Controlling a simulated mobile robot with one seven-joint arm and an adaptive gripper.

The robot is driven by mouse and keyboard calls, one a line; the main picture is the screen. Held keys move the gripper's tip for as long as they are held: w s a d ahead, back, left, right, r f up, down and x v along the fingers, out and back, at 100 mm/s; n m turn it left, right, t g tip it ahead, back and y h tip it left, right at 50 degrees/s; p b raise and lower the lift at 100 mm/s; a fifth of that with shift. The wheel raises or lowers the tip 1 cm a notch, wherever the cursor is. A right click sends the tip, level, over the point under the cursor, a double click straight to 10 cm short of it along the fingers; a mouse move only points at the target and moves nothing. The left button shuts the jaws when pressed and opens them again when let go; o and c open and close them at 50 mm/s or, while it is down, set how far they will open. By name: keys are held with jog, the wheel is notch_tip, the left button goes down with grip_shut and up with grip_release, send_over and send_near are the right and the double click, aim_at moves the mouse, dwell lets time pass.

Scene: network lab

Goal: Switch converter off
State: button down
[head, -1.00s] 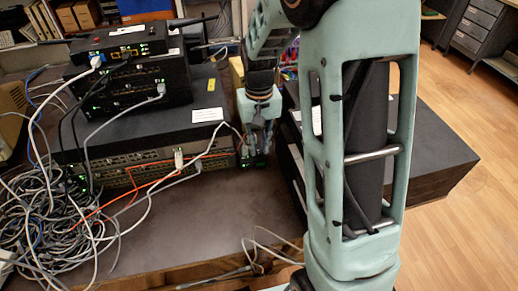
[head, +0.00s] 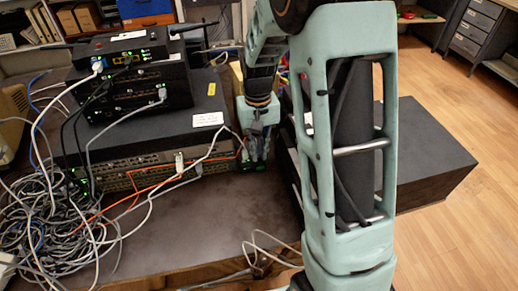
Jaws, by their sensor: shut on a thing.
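A small black box with green lights (head: 254,167), which looks like the converter, sits at the right end of the rack gear on the table. A cable runs into its left side. My gripper (head: 259,156) points down at it from above, with its fingers close together against the box. The fingers cover much of the box, so its switch and the exact contact cannot be seen.
Stacked black network devices (head: 125,75) stand on wide rack units (head: 150,135) to the left. A tangle of grey cables (head: 45,220) lies at the left. A large black case (head: 430,150) is at the right, behind my arm. The table front (head: 180,225) is mostly clear.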

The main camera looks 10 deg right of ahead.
jog(key=shift+w+r+g+p, duration=0.3)
jog(key=shift+g+p, duration=0.6)
jog(key=shift+p, duration=0.7)
jog(key=shift+f+p, duration=0.15)
jog(key=shift+p, duration=0.15)
jog(key=shift+g, duration=0.3)
jog(key=c, duration=2.3)
grip_release()
jog(key=shift+f, duration=0.1)
jog(key=v, duration=1.2)
